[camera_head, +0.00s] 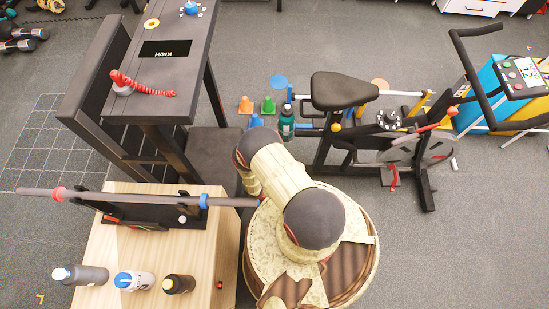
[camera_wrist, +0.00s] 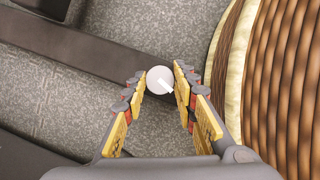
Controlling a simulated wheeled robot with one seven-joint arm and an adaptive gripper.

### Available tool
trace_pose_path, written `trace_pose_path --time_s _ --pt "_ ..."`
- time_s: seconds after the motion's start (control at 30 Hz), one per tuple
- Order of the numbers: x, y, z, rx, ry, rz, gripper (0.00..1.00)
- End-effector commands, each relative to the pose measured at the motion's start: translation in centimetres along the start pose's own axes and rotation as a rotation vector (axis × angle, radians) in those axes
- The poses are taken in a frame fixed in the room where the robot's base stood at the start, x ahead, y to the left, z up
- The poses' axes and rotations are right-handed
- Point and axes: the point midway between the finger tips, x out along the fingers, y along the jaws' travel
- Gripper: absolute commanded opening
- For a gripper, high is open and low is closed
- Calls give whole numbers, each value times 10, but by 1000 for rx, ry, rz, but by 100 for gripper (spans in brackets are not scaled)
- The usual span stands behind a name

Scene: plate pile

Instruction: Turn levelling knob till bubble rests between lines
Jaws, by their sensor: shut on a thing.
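In the wrist view, my gripper (camera_wrist: 160,77) has its two fingers on either side of a small round white knob (camera_wrist: 157,75). The knob has a bright white line on its face and sits between the fingertips, which are shut on it. A dark beam (camera_wrist: 90,50) runs across behind the knob, above the grey floor. In the head view, my arm reaches over the space right of the wooden table, and my gripper and the knob are hidden. I cannot make out a bubble or its lines in either view.
A wooden table (camera_head: 115,255) carries several bottles and a dark rack; a long bar (camera_head: 130,195) with red and blue collars lies across it. A dark desk (camera_head: 185,60) stands behind. Open floor lies at right.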

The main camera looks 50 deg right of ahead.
Motion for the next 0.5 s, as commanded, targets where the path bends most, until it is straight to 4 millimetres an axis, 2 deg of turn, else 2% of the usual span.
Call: trace_pose_path --time_s 0.43,0.47,0.5 --pt "0 0 0 -9 1 4 3" --pt "0 0 0 -9 1 4 30" --pt "0 0 0 -9 1 4 32"
